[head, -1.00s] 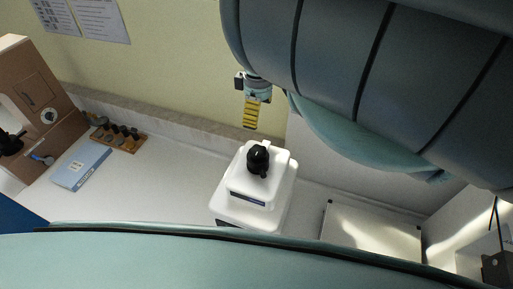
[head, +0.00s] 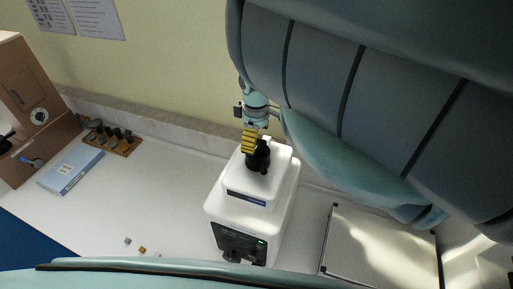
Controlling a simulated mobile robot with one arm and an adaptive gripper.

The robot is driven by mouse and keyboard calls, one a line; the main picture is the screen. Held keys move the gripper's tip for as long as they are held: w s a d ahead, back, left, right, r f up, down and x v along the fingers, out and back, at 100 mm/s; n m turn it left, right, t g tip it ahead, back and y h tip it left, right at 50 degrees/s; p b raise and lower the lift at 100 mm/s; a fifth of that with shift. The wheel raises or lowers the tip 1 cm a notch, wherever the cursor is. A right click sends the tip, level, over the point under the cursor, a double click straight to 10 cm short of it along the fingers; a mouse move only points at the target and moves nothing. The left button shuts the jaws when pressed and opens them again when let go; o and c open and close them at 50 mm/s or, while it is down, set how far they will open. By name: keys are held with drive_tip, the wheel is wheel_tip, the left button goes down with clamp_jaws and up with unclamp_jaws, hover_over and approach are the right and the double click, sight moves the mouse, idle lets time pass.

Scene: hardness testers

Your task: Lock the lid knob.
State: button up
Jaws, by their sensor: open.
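The black lid knob (head: 261,160) stands on top of a white box-shaped machine (head: 218,205) in the middle of the head view. The machine has a dark front panel (head: 232,240) with a small green light. My gripper (head: 249,146) reaches down from above, its yellow-and-black fingers beside the upper left of the knob in the picture and overlapping it. The fingers are open. I cannot tell whether they touch the knob.
A brown machine (head: 30,110) stands at the far left, with a light blue book (head: 70,170) and a wooden rack (head: 122,144) near it. Small cubes (head: 142,249) lie at the front. A pale flat panel (head: 375,245) is at right. The counter between is clear.

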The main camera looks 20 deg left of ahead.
drive_tip(key=shift+w+a+r+p, duration=0.15)
drive_tip(key=shift+a+r+p, duration=0.2)
drive_tip(key=shift+r, duration=0.05)
drive_tip(key=shift+f+p, duration=0.4)
drive_tip(key=shift+p, duration=0.25)
drive_tip(key=shift+d+f+p, duration=0.25)
drive_tip(key=shift+f+p, duration=0.15)
drive_tip(key=shift+f, duration=0.1)
drive_tip(key=shift+d+f+p, duration=0.25)
drive_tip(key=shift+f+p, duration=0.1)
drive_tip(key=shift+f, duration=0.15)
drive_tip(key=c, duration=1.2)
